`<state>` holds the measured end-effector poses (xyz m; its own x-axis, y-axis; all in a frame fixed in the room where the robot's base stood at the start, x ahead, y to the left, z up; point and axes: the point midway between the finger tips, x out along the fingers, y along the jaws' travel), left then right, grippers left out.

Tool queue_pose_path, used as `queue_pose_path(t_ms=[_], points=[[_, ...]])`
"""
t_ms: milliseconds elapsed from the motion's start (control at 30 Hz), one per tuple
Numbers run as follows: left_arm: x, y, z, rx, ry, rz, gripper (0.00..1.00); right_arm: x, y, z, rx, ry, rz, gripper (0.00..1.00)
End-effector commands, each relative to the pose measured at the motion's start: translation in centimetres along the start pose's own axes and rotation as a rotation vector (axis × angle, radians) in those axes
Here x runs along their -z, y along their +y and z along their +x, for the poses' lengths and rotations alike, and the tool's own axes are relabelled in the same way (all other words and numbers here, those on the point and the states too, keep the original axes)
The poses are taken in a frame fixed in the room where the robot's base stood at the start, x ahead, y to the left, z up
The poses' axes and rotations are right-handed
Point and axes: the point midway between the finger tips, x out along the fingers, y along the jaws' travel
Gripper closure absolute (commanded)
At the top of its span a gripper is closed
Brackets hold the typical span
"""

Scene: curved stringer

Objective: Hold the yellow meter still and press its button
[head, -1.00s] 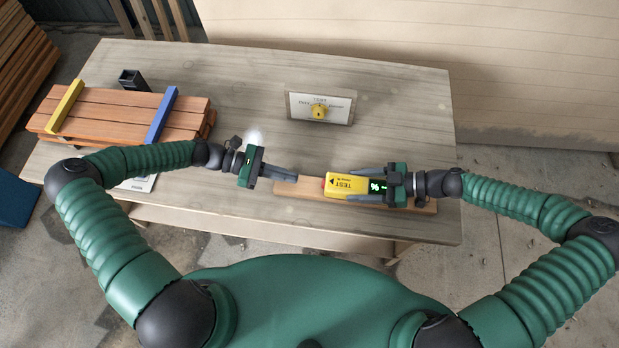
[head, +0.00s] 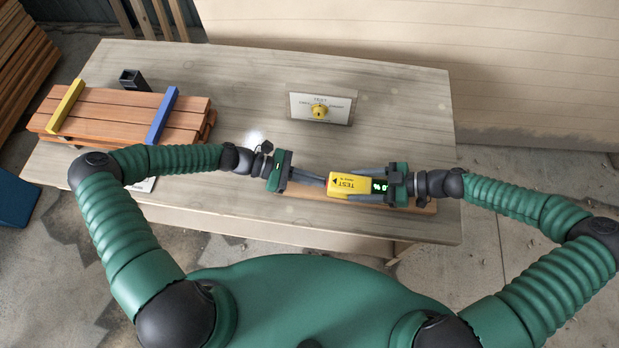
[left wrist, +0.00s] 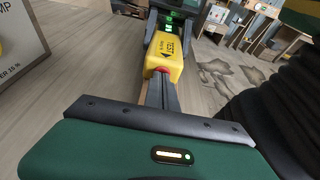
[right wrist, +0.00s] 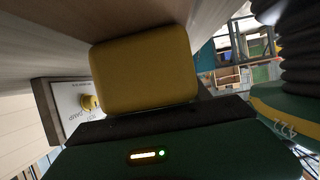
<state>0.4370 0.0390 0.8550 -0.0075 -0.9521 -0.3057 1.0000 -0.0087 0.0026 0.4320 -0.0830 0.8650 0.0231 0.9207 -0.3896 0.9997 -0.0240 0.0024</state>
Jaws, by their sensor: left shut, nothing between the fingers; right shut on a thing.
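The yellow meter (head: 350,186) lies above a wooden strip near the table's front edge, its TEST label and green display facing up. It also shows in the left wrist view (left wrist: 166,54), with a red button (left wrist: 163,70) on its near end, and in the right wrist view (right wrist: 145,68) as a yellow face. My right gripper (head: 372,186) is shut on the meter from the right. My left gripper (head: 322,181) is shut and empty, its fingertips at the meter's left end by the button. I cannot tell whether they touch the button.
A sign with a yellow knob (head: 319,111) stands behind the meter on the table (head: 240,80). Stacked boards (head: 115,116) with a yellow bar (head: 65,106) and a blue bar (head: 161,115) lie at the left, a black holder (head: 133,80) behind them. The table's middle is clear.

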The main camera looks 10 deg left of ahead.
Motion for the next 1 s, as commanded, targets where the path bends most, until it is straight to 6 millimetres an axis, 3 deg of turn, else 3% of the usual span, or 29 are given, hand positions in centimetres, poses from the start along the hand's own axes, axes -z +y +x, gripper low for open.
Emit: queue_pose_path(t_ms=[233, 367, 533, 800, 1000], points=[[-0.3, -0.4, 0.4, 0.012, -0.01, 0.0, 1.0, 0.4, -0.3, 0.5, 0.012, 0.012, -0.002, 1.0], [0.1, -0.3, -0.6, 0.009, -0.007, -0.001, 1.0, 0.4, -0.3, 0.5, 0.012, 0.012, -0.002, 1.0], [1.4, 0.0, -4.0, 0.004, -0.002, 0.0, 1.0, 0.4, -0.3, 0.4, 0.01, 0.01, -0.002, 1.0], [1.4, 0.0, -10.6, 0.003, -0.001, 0.0, 1.0, 0.3, -0.2, 0.3, 0.008, 0.008, -0.002, 1.0], [1.4, 0.0, -13.2, 0.005, -0.003, 0.0, 1.0, 0.3, -0.2, 0.3, 0.007, 0.008, -0.001, 1.0]])
